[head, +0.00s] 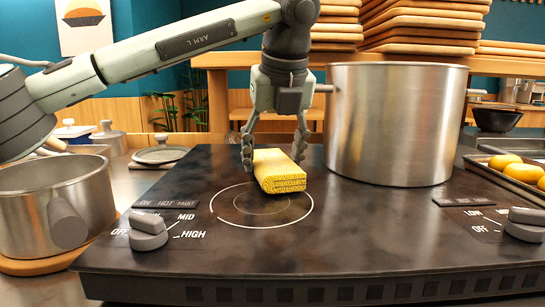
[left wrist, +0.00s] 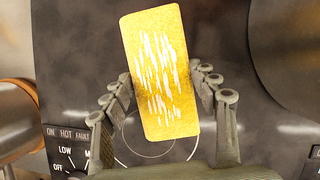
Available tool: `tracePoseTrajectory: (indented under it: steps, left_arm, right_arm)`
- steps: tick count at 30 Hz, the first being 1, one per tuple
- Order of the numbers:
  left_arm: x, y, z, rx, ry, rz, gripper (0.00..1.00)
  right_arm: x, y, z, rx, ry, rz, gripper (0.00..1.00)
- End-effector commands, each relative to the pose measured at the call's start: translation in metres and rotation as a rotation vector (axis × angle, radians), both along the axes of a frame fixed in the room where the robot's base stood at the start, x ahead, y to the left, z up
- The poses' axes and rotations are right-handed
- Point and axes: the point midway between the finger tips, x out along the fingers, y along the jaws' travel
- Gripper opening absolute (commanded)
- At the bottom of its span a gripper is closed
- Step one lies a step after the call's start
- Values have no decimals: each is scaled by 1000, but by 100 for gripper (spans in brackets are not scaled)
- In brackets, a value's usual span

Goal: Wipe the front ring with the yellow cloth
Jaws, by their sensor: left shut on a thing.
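The yellow cloth (head: 280,172), a folded block with a textured face, is held between the fingers of my left gripper (head: 273,155). In the left wrist view the cloth (left wrist: 158,75) shows whitish streaks, and the gripper's fingers (left wrist: 163,92) press on both its long sides. The front ring (head: 240,206) is a white circle with a smaller circle inside, marked on the dark cooktop. The cloth covers the ring's far part. I cannot tell whether its underside touches the surface. Part of the ring (left wrist: 150,157) shows below the cloth in the left wrist view. My right gripper is not in view.
A large steel pot (head: 393,125) stands on the cooktop (head: 350,225), right of the cloth. Control knobs (head: 148,231) sit at the front corners. A saucepan (head: 50,205) stands at left, and a tray with yellow items (head: 505,162) at right. The cooktop's front middle is clear.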

Motion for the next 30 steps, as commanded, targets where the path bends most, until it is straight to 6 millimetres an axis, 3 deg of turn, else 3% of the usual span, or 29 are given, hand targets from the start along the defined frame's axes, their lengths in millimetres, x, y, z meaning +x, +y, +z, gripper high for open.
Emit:
tracePoseTrajectory:
  steps: [21,30]
  left_arm:
    - [0,0,71,-1,-3,1,25]
    - [0,0,75,-1,-2,1,25]
  right_arm:
    - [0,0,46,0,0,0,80]
    - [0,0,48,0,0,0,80]
